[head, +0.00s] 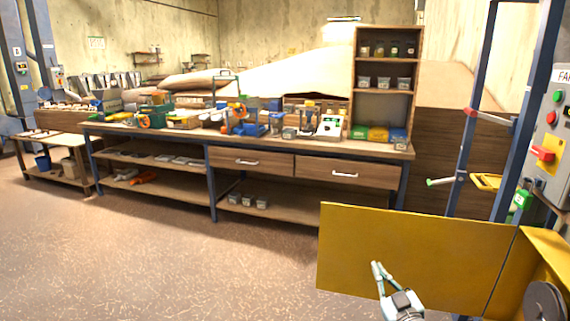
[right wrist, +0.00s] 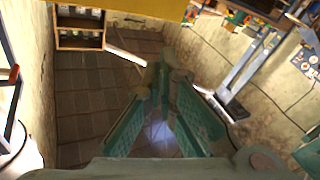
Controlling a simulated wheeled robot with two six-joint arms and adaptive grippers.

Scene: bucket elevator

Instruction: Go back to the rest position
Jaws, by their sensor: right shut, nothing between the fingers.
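My right gripper (head: 377,266) shows low in the head view, in front of a yellow panel (head: 420,245). Its fingers are together and hold nothing. In the right wrist view its teal fingers (right wrist: 163,70) meet near the middle, with nothing between them. A strip of yellow crosses the top of that view, beyond the fingertips. I cannot tell whether the gripper touches the panel. My left gripper is in neither view.
A blue frame (head: 479,100) and a grey control box (head: 548,130) with a red handle and buttons stand at right. A long workbench (head: 240,142) with tools and drawers runs along the back. The floor (head: 160,250) at left front is clear.

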